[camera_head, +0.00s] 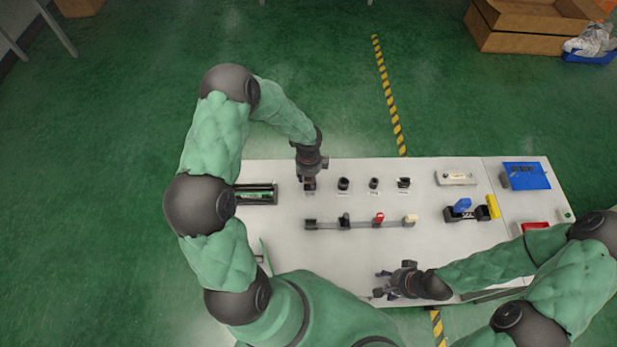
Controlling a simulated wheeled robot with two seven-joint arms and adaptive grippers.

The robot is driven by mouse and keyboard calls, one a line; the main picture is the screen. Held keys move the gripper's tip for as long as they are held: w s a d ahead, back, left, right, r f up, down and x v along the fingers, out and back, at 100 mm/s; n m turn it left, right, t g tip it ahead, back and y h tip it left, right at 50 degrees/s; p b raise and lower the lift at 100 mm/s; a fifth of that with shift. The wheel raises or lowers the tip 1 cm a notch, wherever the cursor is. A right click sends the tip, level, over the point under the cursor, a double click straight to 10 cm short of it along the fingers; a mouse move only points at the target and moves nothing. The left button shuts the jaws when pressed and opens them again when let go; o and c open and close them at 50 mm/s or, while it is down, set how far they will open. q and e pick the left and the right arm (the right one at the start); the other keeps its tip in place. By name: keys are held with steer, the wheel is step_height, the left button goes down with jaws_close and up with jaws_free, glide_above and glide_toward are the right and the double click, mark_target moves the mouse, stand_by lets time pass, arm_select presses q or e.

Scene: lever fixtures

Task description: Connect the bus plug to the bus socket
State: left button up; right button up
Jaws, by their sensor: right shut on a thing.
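A row of small dark fittings with labels stands on the white table: one (343,184), another (374,183) and a wider one (403,183). I cannot tell which of the fittings is the bus socket or the bus plug. My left gripper (309,183) points down at the left end of this row, over a dark piece; its jaws are too small to read. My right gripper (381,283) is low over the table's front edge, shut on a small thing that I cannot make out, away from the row.
A rail (360,223) with several levers, one red-tipped, lies mid-table. A black-green tray (256,194) is at left. A grey box (455,178), a blue-and-yellow lever fixture (463,209) and a blue panel (526,176) stand to the right. The table front is partly bare.

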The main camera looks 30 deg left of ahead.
stand_by(0.3)
arm_select(q)
steer(key=shift+r, duration=4.05)
